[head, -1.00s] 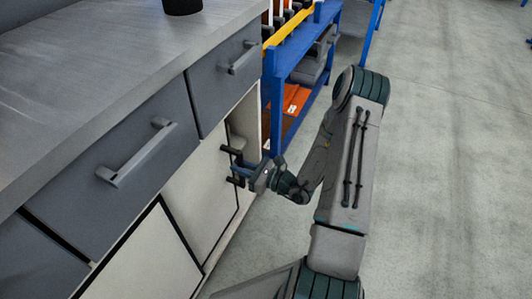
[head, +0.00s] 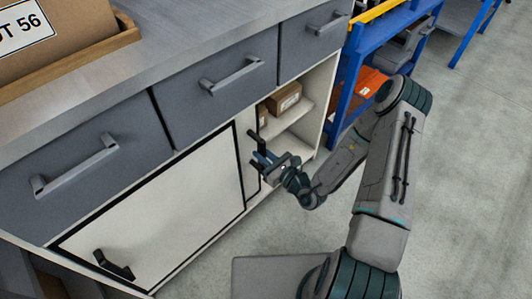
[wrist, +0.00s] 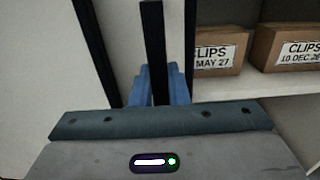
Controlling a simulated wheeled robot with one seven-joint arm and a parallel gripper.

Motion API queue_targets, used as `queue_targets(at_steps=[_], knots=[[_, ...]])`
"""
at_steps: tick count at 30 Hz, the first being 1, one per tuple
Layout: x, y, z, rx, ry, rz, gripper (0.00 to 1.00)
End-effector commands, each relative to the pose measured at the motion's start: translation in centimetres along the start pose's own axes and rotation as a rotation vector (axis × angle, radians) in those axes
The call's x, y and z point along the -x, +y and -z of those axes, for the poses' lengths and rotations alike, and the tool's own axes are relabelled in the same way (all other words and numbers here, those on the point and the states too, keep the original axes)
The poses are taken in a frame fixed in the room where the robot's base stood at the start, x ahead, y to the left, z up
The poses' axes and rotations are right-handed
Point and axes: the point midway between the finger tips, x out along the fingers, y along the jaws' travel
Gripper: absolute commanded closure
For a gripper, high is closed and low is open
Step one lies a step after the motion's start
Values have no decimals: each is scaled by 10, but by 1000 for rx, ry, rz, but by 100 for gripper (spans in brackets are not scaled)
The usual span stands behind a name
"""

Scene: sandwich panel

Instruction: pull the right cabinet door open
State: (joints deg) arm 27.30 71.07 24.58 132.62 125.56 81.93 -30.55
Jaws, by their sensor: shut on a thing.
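The right cabinet door (head: 245,150) is white with a black edge. It shows as a narrow strip beside the left door (head: 150,215), with an open gap to its right. Its upright black bar handle (wrist: 151,35) runs down between my fingers in the wrist view. My gripper (head: 261,161) is shut on that handle; its blue fingers also show in the wrist view (wrist: 160,88). The lower part of the handle is hidden behind the gripper in the wrist view.
Inside the gap, cardboard boxes (head: 284,98) stand on a white shelf (head: 291,115). Grey drawers (head: 210,85) with bar handles sit above. A blue rack (head: 350,85) stands beyond the cabinet. The floor (head: 470,190) at the right is clear.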

Motion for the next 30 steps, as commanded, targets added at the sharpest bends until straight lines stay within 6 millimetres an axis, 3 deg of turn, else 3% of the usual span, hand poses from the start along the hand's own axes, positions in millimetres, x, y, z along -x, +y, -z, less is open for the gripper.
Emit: queue_targets(at_steps=[7,8,10,22,30], knots=[[0,-1,1,0,1,2,100],[0,-1,1,0,1,2,83],[0,0,1,0,1,1,64],[7,1,0,0,2,-2,64],[60,0,-2,-3,4,2,64]])
